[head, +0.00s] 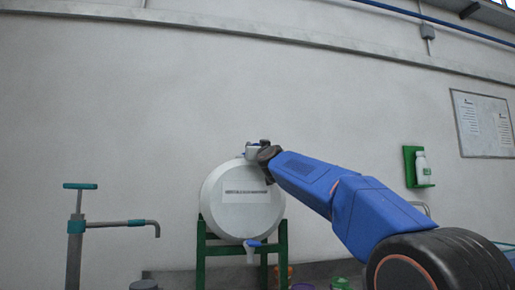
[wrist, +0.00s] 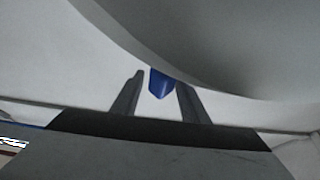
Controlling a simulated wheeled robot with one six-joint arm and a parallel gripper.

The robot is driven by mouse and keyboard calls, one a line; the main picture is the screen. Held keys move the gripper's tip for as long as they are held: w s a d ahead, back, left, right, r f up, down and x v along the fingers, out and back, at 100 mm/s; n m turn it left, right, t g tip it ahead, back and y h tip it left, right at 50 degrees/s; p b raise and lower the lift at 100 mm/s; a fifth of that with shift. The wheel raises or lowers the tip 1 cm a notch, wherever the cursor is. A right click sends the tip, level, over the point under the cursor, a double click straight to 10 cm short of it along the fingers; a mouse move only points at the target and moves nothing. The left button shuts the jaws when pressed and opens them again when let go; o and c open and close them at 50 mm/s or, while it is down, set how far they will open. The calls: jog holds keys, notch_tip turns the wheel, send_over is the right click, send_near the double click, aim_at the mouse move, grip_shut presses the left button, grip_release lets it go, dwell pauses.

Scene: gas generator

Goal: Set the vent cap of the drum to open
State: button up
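The white drum (head: 242,203) lies on its side in a green stand, its round end facing me. It also fills the upper right of the wrist view as a large pale curved surface (wrist: 255,45). My gripper (head: 252,150) is at the top of the drum. In the wrist view, the two fingers of my gripper (wrist: 160,84) stand apart. A small blue part (wrist: 161,84), which looks like the vent cap, shows between and beyond them, close to the right finger. A clear gap shows on its left. My gripper largely hides the cap in the head view.
The green stand (head: 202,250) holds the drum, with a blue-handled tap (head: 252,246) low on its front. A pipe with a teal handle (head: 80,187) stands at the left. A green holder with a white bottle (head: 421,168) is on the wall. The wall is close behind.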

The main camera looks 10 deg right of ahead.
jog(key=v, duration=1.7)
jog(key=shift+s+f, duration=0.15)
jog(key=shift+c, duration=0.3)
